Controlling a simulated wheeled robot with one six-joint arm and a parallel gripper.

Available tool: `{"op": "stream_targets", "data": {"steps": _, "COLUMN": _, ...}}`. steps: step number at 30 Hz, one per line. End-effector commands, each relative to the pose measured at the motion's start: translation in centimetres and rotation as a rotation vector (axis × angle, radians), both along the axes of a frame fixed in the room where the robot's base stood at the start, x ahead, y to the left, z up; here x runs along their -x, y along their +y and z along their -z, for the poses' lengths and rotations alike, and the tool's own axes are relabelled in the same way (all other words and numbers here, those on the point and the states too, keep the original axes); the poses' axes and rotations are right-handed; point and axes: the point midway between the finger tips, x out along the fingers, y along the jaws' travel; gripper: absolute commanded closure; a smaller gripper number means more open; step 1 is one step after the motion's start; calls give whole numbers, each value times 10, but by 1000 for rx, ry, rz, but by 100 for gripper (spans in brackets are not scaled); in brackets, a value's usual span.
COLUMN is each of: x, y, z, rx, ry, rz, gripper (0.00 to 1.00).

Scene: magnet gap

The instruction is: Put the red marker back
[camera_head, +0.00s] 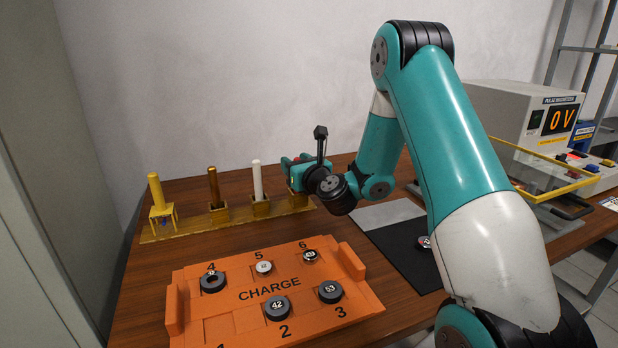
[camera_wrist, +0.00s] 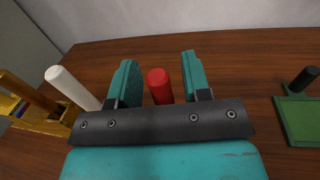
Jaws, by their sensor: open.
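The red marker (camera_wrist: 160,86) stands between the two fingers of my gripper (camera_wrist: 158,64) in the wrist view, with a gap visible on each side. My gripper is open. Its lower end is hidden behind the gripper body, so I cannot tell from this view how it sits in a holder. In the head view my gripper (camera_head: 298,166) is at the right end of the yellow rack (camera_head: 190,230), over the rightmost holder (camera_head: 297,201), and mostly hides the marker. The white marker (camera_head: 257,179) stands just left of it.
A brown marker (camera_head: 214,187) and a yellow marker (camera_head: 155,189) stand further left on the rack. An orange CHARGE tray (camera_head: 235,318) with several round pieces lies in front. A dark mat (camera_head: 405,255) and an instrument (camera_head: 520,110) are right. The wrist view shows a green stand (camera_wrist: 300,118).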

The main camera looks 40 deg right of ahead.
Motion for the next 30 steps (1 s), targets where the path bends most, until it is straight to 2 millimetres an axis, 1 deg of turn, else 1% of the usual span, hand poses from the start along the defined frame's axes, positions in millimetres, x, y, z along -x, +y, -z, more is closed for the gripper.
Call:
{"op": "stream_targets", "data": {"steps": 1, "x": 7, "y": 0, "z": 8, "rx": -1, "ry": -2, "rz": 2, "gripper": 56}}
{"op": "stream_targets", "data": {"steps": 3, "x": 17, "y": 1, "z": 10, "rx": 0, "ry": -2, "rz": 3, "gripper": 56}}
{"op": "stream_targets", "data": {"steps": 8, "x": 48, "y": 5, "z": 11, "rx": 1, "ry": -3, "rz": 4, "gripper": 56}}
{"op": "stream_targets", "data": {"steps": 14, "x": 92, "y": 11, "z": 10, "rx": 2, "ry": -4, "rz": 3, "gripper": 56}}
{"op": "stream_targets", "data": {"steps": 15, "x": 92, "y": 13, "z": 6, "rx": 8, "ry": -8, "rz": -5, "gripper": 56}}
{"op": "stream_targets", "data": {"steps": 24, "x": 107, "y": 15, "z": 3, "rx": 4, "ry": -3, "rz": -4, "gripper": 56}}
{"op": "stream_targets", "data": {"steps": 30, "x": 111, "y": 14, "z": 2, "rx": 0, "ry": -1, "rz": 1, "gripper": 56}}
